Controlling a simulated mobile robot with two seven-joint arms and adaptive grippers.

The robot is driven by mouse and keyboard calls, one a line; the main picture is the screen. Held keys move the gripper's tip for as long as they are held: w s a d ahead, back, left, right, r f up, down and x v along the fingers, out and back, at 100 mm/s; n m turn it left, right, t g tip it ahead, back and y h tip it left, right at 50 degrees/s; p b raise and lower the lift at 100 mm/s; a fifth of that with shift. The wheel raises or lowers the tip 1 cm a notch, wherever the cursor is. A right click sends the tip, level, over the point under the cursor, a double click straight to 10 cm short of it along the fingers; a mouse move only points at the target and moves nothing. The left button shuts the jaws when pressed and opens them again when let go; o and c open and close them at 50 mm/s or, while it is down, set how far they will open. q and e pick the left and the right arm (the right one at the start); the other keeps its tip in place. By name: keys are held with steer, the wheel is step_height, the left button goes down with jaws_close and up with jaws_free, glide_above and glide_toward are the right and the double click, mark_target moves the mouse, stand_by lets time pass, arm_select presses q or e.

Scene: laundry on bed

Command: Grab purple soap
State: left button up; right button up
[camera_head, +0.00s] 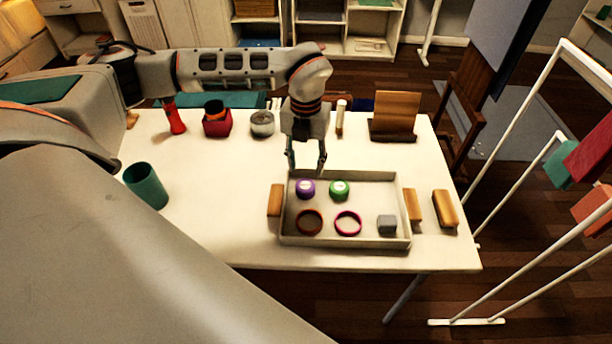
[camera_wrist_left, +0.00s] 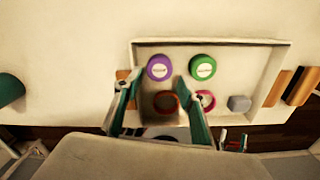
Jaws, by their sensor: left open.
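The purple soap (camera_head: 305,188) is a small round puck with a pale label, lying in the back left part of a shallow white tray (camera_head: 345,241) on the table. It also shows in the left wrist view (camera_wrist_left: 159,67), just beyond and between my open fingertips. My left gripper (camera_head: 306,168) is open and empty, pointing down above the tray's back edge, near the soap and apart from it. It shows in the left wrist view too (camera_wrist_left: 158,84). My right gripper is in neither view.
A green soap (camera_head: 339,189) lies right of the purple one. A brown ring (camera_head: 309,234), a pink ring (camera_head: 348,236) and a grey block (camera_head: 387,225) share the tray. Wooden blocks (camera_head: 446,209) flank it. A teal cup (camera_head: 146,186) stands left; the table between is clear.

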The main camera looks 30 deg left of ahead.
mark_target(305, 185)
arm_select(q)
steer(key=shift+s+d+f, duration=0.1)
steer(key=shift+s+f, duration=0.05)
steer(key=shift+f, duration=0.55)
steer(key=shift+s+f, duration=0.1)
steer(key=shift+f, duration=0.55)
step_height(305, 185, down, 5)
steer(key=shift+s+r, duration=0.1)
steer(key=c, duration=0.8)
